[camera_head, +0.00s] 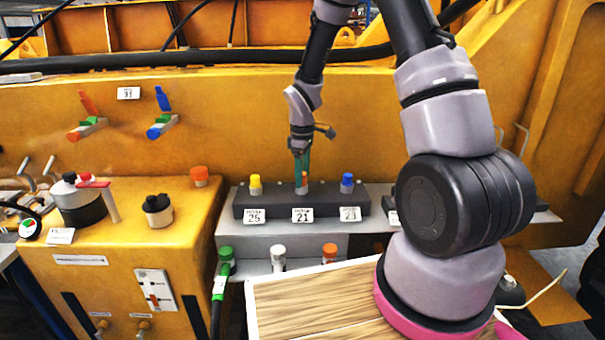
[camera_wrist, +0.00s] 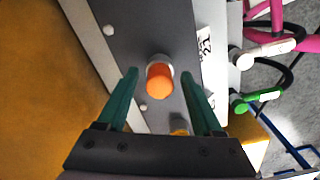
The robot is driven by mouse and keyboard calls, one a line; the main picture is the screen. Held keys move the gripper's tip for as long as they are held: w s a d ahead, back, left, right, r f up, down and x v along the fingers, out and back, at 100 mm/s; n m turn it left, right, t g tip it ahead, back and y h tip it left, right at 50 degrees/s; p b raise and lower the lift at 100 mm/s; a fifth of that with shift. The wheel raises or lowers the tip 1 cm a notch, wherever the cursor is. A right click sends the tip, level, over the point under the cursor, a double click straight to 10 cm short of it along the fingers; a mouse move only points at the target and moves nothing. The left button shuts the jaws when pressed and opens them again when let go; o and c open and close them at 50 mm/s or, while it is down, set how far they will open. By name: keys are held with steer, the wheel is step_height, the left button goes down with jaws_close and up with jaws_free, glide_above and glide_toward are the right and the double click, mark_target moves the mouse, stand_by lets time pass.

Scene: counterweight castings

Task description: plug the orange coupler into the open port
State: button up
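My gripper (camera_head: 302,178) points down at the middle of the dark manifold block (camera_head: 240,209), over the label 21. Its two teal fingers stand apart on either side of an orange-topped piece (camera_wrist: 160,78), with a gap on each side in the wrist view. That piece sits on a grey round base on the block; the fingers mostly hide it in the head view. Another orange-topped fitting (camera_head: 329,250) is in the lower row, beside a white one (camera_head: 278,254) and a green one (camera_head: 226,255). I cannot tell which is the coupler; no empty port shows clearly.
A yellow cap (camera_head: 255,182) and a blue cap (camera_head: 347,181) flank my gripper on the block. A yellow cabinet (camera_head: 150,215) with knobs and another orange cap (camera_head: 199,175) stands left. A wooden board (camera_head: 310,300) lies in front. The yellow machine wall rises behind.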

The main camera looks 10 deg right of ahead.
steer(key=shift+r, duration=0.1)
step_height(320, 180, up, 11)
steer(key=shift+f, duration=0.2)
stand_by(0.5)
steer(key=s+d+r+m+t+y, duration=0.1)
steer(key=s+d+r+m+t, duration=0.1)
steer(key=s+r+m, duration=0.5)
steer(key=s+d+r+m+t+y, duration=0.1)
steer(key=s+d+r+m+t, duration=0.2)
steer(key=s+r, duration=1.3)
steer(key=m+t, duration=0.2)
steer(key=m, duration=0.3)
steer(key=shift+d+m, duration=0.3)
